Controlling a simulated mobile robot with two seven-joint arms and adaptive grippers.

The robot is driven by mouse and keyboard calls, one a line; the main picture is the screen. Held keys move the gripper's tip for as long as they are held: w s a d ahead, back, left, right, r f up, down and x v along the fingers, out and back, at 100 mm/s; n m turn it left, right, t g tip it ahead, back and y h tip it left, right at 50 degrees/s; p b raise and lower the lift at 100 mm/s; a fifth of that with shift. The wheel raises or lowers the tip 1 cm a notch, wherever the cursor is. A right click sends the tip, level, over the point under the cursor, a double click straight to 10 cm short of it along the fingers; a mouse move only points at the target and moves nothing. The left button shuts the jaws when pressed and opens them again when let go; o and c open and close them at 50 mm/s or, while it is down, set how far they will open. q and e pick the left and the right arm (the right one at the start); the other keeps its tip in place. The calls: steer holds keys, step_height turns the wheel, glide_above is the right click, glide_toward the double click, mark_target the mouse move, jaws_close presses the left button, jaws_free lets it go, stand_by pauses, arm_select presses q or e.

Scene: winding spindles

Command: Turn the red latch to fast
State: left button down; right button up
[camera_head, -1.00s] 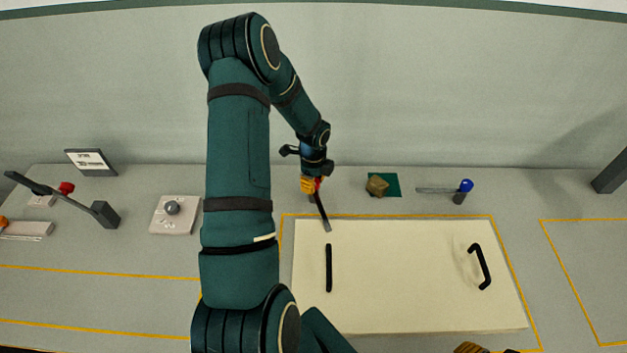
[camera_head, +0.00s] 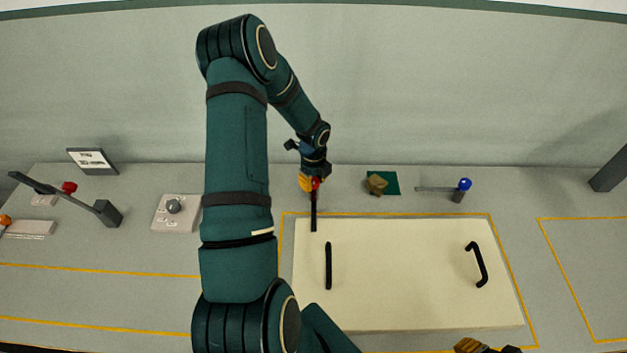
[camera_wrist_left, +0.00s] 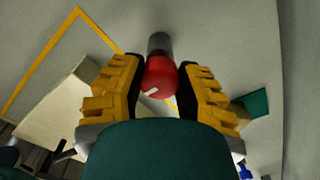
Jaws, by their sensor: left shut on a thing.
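The red latch (camera_head: 316,184) is a red knob with a dark bar, behind the upper left corner of the cream panel (camera_head: 400,300). In the head view its bar points toward the panel, and its tip overlaps the panel's back edge. My left gripper (camera_head: 311,185) is shut on the red knob. In the left wrist view the red knob (camera_wrist_left: 160,77) sits between the yellow fingers of my left gripper (camera_wrist_left: 160,88). Part of my right gripper (camera_head: 470,347) shows at the bottom edge; its jaw opening cannot be made out.
A blue-knobbed latch (camera_head: 465,184) has its bar pointing left, clear of the panel. The panel carries two black handles. A tan block (camera_head: 376,183) lies on a green square. A knob plate (camera_head: 175,213), a sign (camera_head: 92,160) and a lever (camera_head: 65,193) stand left.

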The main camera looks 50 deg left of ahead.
arm_select(q)
steer(key=c, duration=0.6)
jaws_free()
steer(key=shift+s, duration=0.1)
steer(key=shift+o, duration=0.2)
steer(key=shift+r, duration=0.1)
steer(key=shift+r, duration=0.25)
step_height(320, 180, up, 11)
steer(key=shift+r, duration=0.15)
